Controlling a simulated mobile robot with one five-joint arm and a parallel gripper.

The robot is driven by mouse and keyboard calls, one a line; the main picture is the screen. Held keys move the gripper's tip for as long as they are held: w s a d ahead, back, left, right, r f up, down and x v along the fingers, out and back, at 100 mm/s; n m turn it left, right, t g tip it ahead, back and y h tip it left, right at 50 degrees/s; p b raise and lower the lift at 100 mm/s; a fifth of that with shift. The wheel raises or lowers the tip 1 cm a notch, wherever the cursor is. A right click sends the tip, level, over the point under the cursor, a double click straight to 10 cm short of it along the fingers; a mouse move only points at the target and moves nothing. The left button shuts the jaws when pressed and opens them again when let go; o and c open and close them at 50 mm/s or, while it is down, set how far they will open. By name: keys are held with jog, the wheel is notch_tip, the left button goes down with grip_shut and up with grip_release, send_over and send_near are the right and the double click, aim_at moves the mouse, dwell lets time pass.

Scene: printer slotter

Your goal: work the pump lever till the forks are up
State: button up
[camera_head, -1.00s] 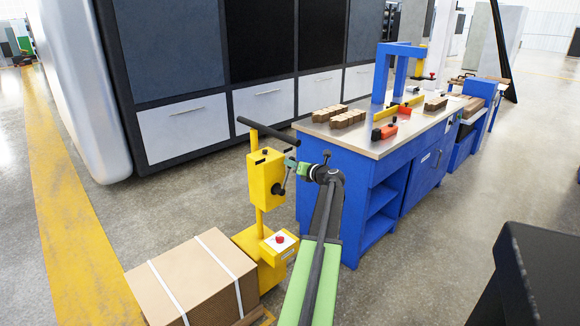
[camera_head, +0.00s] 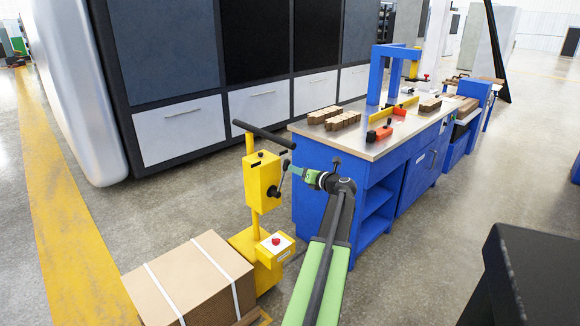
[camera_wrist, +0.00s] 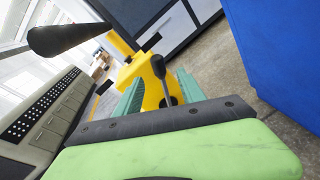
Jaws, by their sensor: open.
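The yellow pump stacker has a yellow box (camera_head: 262,181) on its mast. A short pump lever (camera_head: 281,176) with a dark knob rises from a black hub on the box's right side. The lever also shows in the wrist view (camera_wrist: 164,83). My gripper (camera_head: 290,168) is open at the lever's upper end. In the wrist view its teal fingers (camera_wrist: 160,88) stand on either side of the lever. Whether they touch it I cannot tell. The forks are hidden under a strapped cardboard stack (camera_head: 190,282) on a wooden pallet.
A black handle bar (camera_head: 263,134) crosses the mast above the box. A red button (camera_head: 276,241) sits on the yellow base. A blue workbench (camera_head: 318,195) stands close on the right, with a large dark machine (camera_head: 170,55) behind. Grey floor lies open at far right.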

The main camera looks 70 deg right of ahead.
jog(key=p+v, duration=0.1)
jog(key=v, duration=0.9)
jog(key=shift+w, duration=0.1)
